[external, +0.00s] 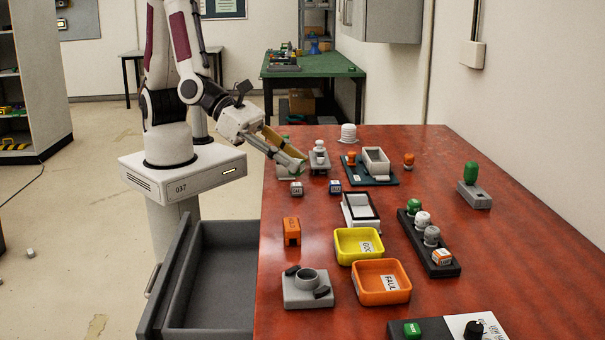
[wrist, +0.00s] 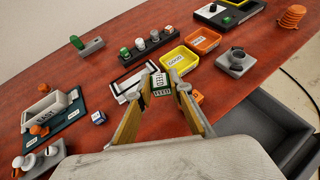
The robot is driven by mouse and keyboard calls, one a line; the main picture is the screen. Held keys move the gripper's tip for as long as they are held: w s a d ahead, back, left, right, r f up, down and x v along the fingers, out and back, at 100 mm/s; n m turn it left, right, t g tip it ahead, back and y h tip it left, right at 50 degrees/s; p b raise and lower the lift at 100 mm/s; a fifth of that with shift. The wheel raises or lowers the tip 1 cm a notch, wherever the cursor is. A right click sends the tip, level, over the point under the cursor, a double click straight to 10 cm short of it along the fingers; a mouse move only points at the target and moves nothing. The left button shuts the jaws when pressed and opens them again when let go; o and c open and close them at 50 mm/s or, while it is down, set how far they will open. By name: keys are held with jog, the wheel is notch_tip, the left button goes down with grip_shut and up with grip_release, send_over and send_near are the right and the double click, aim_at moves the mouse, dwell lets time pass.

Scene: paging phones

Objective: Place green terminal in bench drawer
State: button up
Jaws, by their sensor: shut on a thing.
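In the wrist view my gripper (wrist: 173,84) is shut on a small green terminal (wrist: 161,90) with a white printed label, held between the fingertips. The bench drawer (external: 213,322) is grey, pulled open and looks empty, at the bench's left side. It also shows in the wrist view (wrist: 250,122), right of my gripper.
Yellow (external: 346,256) and orange (external: 366,294) trays stand mid-bench, beside an orange block (external: 292,232) and a grey fixture (external: 307,297). A black rack (external: 438,268) stands right of the trays. Small labelled cubes (external: 334,186) lie near my gripper.

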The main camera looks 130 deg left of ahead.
jog(key=shift+a+f, duration=0.2)
jog(key=shift+a, duration=0.3)
jog(key=w+a+n+g+y, duration=0.1)
jog(key=w+a+n, duration=0.1)
jog(key=w+a, duration=0.2)
jog(key=w+a+f+n+g+y, duration=0.1)
jog(key=w+a, duration=0.4)
jog(key=a, duration=0.6)
jog(key=w+a+f+n+g+y, duration=0.1)
jog(key=w+a+n+y, duration=0.1)
jog(key=a, duration=0.5)
jog(key=shift+w+a+n+y, duration=0.15)
jog(key=shift+w+n+y, duration=0.25)
jog(key=shift+w, duration=0.85)
jog(key=shift+f, duration=3.1)
